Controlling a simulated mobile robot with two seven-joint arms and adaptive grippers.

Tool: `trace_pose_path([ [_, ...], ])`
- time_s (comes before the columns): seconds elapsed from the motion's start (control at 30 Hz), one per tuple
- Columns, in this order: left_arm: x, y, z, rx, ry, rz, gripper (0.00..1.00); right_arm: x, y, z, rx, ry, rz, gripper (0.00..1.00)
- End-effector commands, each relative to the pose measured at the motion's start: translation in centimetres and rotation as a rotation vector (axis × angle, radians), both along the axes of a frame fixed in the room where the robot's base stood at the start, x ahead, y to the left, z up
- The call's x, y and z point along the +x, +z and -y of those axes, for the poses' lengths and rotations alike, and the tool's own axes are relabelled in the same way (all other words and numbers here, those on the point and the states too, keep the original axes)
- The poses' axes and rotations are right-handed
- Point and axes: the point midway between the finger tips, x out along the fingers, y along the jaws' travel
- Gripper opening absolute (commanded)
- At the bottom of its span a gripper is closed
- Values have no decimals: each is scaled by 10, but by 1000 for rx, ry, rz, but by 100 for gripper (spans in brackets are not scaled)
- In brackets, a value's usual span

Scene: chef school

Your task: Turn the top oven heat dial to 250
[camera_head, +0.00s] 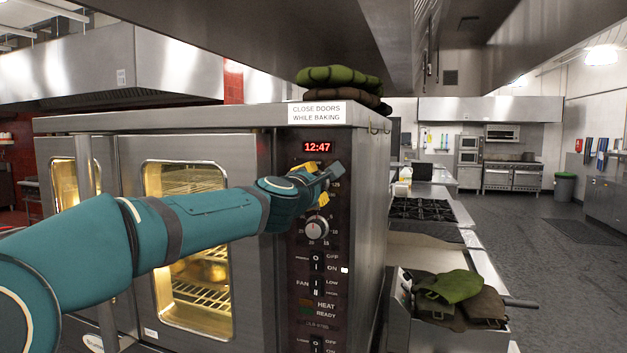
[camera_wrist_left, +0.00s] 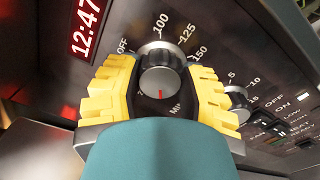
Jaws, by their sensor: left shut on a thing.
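The top oven heat dial is a round silver knob (camera_wrist_left: 162,72) in the wrist view, with OFF, 100, 125 and 150 printed around it. A small red mark shows low on its face. The rest of its scale is hidden by my gripper. My left gripper (camera_wrist_left: 160,90) has its yellow ridged fingers on either side of the knob, shut on it. In the head view my left gripper (camera_head: 318,182) covers the dial on the oven's control panel (camera_head: 293,245). My right gripper is not in view.
A red display (camera_head: 317,147) reading 12:47 is above the dial, and a second, timer-like dial (camera_head: 317,229) is below it, with switches lower down. Glass oven doors (camera_head: 188,250) are left of the panel. Green and brown mitts (camera_head: 450,290) lie to the right.

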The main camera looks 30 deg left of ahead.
Motion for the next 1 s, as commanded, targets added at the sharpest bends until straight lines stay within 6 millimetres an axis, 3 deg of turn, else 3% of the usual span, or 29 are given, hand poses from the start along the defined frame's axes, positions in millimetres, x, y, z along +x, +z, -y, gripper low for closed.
trace_pose_path([
  [0.5,0,2,0,420,0,-99,6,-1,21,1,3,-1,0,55],
  [1.0,0,1,1,574,0,-136,6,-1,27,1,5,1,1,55],
])
